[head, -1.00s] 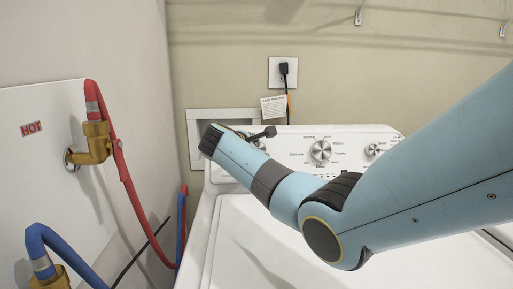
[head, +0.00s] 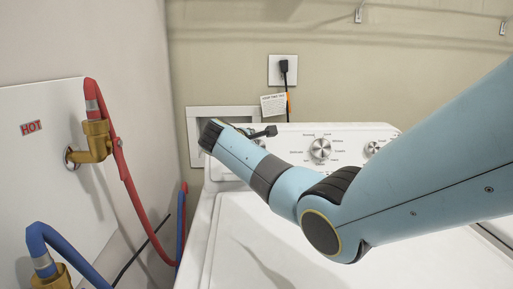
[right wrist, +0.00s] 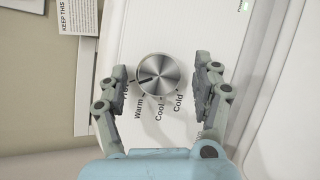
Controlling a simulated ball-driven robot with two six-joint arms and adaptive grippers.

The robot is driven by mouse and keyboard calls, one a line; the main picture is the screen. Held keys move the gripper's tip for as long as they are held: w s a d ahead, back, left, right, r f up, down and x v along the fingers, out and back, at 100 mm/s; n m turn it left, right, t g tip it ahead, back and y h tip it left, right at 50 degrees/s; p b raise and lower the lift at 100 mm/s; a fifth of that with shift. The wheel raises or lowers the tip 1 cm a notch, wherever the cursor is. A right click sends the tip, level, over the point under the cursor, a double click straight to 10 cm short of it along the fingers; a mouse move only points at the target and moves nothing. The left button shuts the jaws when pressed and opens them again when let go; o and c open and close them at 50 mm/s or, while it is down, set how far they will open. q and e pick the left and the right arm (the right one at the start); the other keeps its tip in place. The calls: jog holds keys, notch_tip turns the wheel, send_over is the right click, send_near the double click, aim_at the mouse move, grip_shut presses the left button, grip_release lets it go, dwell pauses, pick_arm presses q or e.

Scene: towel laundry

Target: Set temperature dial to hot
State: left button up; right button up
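The temperature dial (right wrist: 159,75) is a round silver knob on the white washer panel. Printed labels for Warm, Cool and Cold show below it in the right wrist view. Another label, at the left, is partly hidden by a finger. A dark mark on the dial points left and slightly down, towards that label. My right gripper (right wrist: 163,72) is open, with one finger on each side of the dial and a visible gap at both sides. My left gripper is out of view.
Other dials (head: 320,149) sit farther right on the washer panel. The white washer lid (head: 350,265) lies below my arm. A red hose (head: 128,180) and a blue hose (head: 65,247) run along the left wall. A plugged-in cord with a paper tag (head: 273,104) hangs behind the panel.

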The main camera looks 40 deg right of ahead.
jog(key=shift+r, duration=0.1)
jog(key=v, duration=1.2)
